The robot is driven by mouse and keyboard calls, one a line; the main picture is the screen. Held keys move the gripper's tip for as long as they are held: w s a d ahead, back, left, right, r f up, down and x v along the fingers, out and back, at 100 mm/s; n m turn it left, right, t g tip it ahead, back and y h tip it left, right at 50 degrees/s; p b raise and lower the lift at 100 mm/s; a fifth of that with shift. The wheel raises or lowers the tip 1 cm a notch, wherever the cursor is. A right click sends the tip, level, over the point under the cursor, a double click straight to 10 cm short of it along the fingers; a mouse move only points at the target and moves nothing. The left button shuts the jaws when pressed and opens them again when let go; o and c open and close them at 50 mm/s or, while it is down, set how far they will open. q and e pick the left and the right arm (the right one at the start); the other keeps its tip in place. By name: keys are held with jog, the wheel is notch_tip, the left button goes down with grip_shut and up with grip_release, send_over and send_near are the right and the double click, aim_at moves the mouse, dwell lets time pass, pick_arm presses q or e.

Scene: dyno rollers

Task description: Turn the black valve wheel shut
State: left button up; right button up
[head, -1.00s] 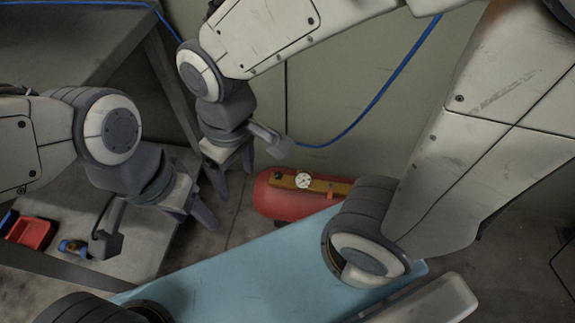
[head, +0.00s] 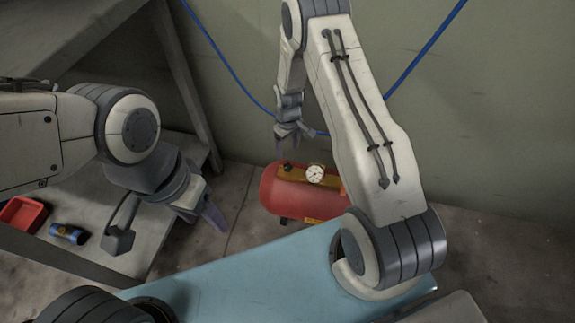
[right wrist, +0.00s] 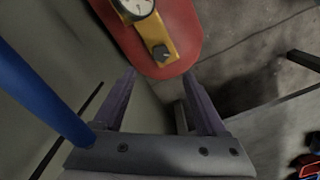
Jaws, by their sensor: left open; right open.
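The black valve wheel (right wrist: 161,52) is a small dark knob on the yellow panel of the red tank (right wrist: 185,25) in the right wrist view. It also shows in the head view (head: 287,166), at the left end of the panel. My right gripper (right wrist: 158,76) is open and empty. Its fingertips point toward the knob and stand on either side below it in the picture, apart from it. In the head view my right gripper (head: 294,144) is just above the knob end of the tank. My left gripper (head: 207,217) is open and empty, left of the tank.
A white gauge (head: 315,174) sits on the panel beside the knob. A blue hose (head: 225,62) hangs along the wall behind. A grey bench (head: 70,255) at left holds a red tray (head: 22,214) and a blue cylinder (head: 68,234).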

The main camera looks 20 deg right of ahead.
aim_at(288, 167)
notch_tip(288, 167, down, 9)
jog(key=b, duration=0.2)
jog(key=shift+b, duration=0.35)
grip_shut()
